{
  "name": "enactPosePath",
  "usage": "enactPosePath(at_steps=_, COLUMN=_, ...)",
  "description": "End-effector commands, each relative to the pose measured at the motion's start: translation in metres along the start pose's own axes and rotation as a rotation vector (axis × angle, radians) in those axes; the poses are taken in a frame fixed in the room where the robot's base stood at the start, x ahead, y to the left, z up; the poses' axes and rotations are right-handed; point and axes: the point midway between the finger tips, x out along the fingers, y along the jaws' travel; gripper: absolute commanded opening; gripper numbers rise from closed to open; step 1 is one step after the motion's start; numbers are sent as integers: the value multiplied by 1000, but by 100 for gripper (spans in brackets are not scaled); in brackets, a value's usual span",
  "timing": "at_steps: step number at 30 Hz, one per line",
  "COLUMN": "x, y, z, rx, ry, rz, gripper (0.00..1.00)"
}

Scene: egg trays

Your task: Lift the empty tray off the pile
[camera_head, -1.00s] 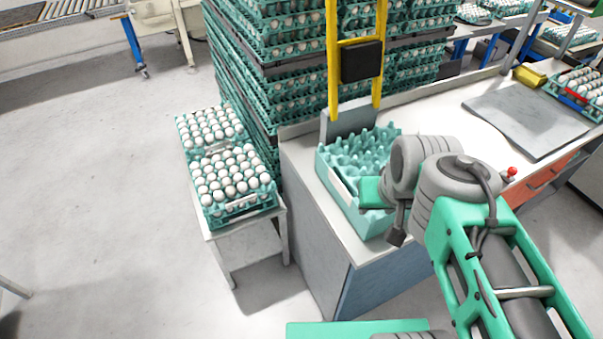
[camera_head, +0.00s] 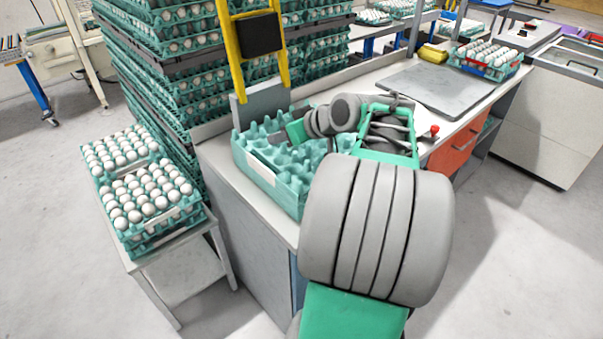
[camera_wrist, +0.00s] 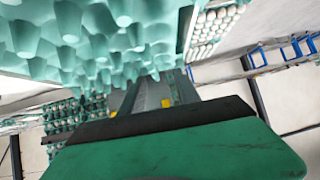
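The pile of empty teal trays (camera_head: 262,178) stands on the near left corner of the counter, with its pegged top tray uppermost. In the wrist view the underside or pegs of a teal tray (camera_wrist: 85,40) fill the upper left, close to the green gripper body (camera_wrist: 180,150).
Egg-filled trays (camera_head: 150,237) stand on a low table at left. A tall stack of filled trays (camera_head: 170,75) rises behind, and a yellow frame (camera_head: 229,45) stands behind the pile. A grey mat (camera_head: 440,88) lies on the counter, with a red-marked egg tray (camera_head: 485,70) beyond.

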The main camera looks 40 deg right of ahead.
Motion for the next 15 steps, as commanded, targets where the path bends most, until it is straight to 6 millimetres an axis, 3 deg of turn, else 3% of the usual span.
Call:
enactPosePath(at_steps=1, x=4, y=41, z=29, rx=9, ry=64, rz=24, gripper=39)
enactPosePath(at_steps=3, x=-9, y=74, z=40, rx=0, ry=145, rz=40, gripper=39)
enactPosePath(at_steps=6, x=-26, y=101, z=47, rx=-13, ry=217, rz=58, gripper=39)
enactPosePath(at_steps=9, x=-26, y=107, z=45, rx=-18, ry=240, rz=61, gripper=39)
enactPosePath(at_steps=15, x=0, y=108, z=36, rx=-20, ry=239, rz=58, gripper=39)
